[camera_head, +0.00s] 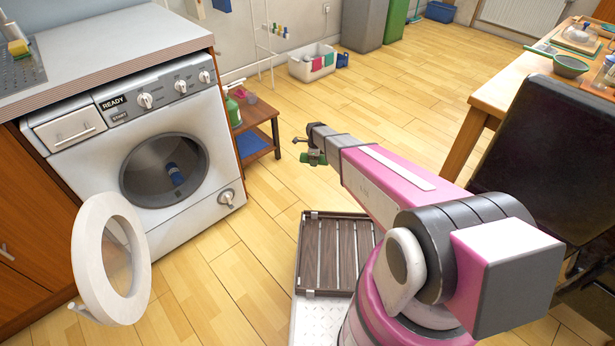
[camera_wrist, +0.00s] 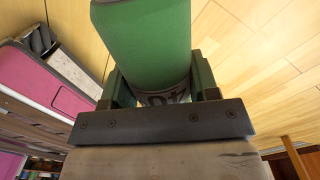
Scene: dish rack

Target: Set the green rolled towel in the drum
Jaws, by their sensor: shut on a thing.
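The green rolled towel (camera_wrist: 150,45) fills the top middle of the wrist view, between the two fingers of my gripper (camera_wrist: 155,85). My gripper is shut on it. In the head view my gripper (camera_head: 312,157) is small and to the right of the washing machine, and the towel is hard to make out there. The drum (camera_head: 150,185) is the dark round opening in the white washing machine (camera_head: 212,150). A blue thing (camera_head: 175,173) lies inside the drum. The round door (camera_head: 88,262) stands open, below and left of the opening.
A small wooden shelf (camera_head: 258,112) with a green bottle (camera_head: 232,110) stands between the machine and my gripper. A table (camera_head: 490,95) and dark chair (camera_head: 530,140) are at the right. A white bin (camera_head: 312,62) is at the back. The floor before the machine is clear.

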